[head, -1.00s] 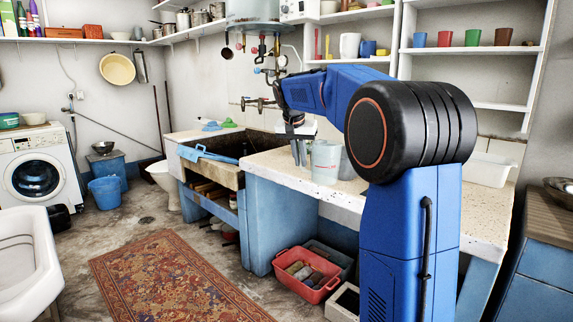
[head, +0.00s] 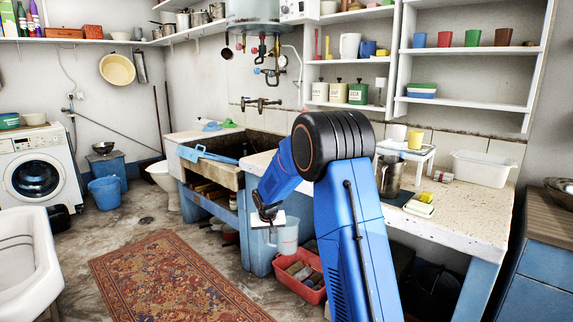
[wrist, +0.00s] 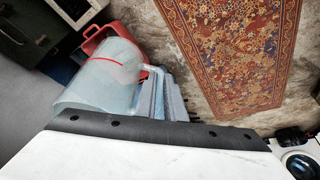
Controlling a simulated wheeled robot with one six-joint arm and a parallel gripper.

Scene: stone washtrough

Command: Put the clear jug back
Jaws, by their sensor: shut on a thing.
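The clear jug (head: 288,238) hangs in the air in front of the counter's blue base, below the counter top, in the head view. It is see-through with a pale grey tint. In the wrist view the jug (wrist: 100,80) shows a red line around it and its handle beside the fingers. My gripper (head: 272,236) is shut on the jug at its handle side. The gripper (wrist: 165,98) also shows in the wrist view, its fingers at the handle. The exact grip is partly hidden.
A red crate (head: 299,280) with things in it stands on the floor below and behind the jug. The stone trough (head: 222,155) lies to the left. The counter (head: 465,205) carries a metal jug (head: 389,178) and a white basin (head: 481,168). A patterned rug (head: 175,275) covers open floor.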

